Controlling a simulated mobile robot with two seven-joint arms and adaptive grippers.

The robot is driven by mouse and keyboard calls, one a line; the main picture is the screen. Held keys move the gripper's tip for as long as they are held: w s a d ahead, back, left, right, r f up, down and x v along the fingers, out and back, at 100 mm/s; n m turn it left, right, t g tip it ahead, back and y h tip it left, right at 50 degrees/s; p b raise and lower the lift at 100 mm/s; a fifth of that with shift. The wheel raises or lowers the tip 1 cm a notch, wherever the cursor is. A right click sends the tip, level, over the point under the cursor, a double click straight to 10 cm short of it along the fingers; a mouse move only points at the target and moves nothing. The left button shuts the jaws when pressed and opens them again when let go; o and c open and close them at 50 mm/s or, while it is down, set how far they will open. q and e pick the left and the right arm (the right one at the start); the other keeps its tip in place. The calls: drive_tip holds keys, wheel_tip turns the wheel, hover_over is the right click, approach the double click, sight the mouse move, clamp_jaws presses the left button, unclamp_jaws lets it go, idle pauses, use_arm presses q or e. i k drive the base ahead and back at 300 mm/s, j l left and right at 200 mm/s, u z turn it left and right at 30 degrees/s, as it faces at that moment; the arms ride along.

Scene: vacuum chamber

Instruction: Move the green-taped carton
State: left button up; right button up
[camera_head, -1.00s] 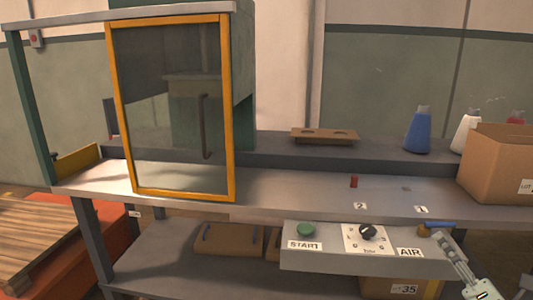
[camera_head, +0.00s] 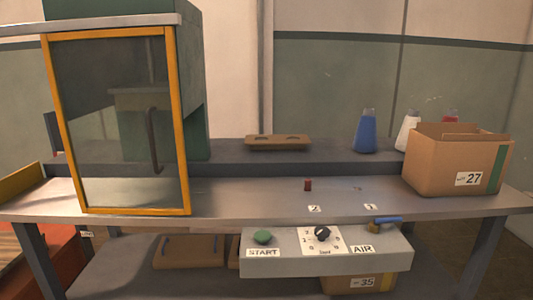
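The carton with a green tape strip (camera_head: 455,165) stands open-topped and upright on the right end of the workbench. Its front label reads 27, and the green strip runs down the right part of its front face. Neither of my grippers is in the head view now, and nothing is seen touching the carton.
A chamber with an orange-framed glass door (camera_head: 183,120) stands at left. A control panel (camera_head: 385,260) sits below the bench front. Blue (camera_head: 366,133) and white (camera_head: 407,132) flasks stand behind. A small red piece (camera_head: 308,185) lies mid-bench. Another carton (camera_head: 357,283) is on the lower shelf.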

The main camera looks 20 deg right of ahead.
sight(438, 168)
drive_tip(key=z, duration=1.65)
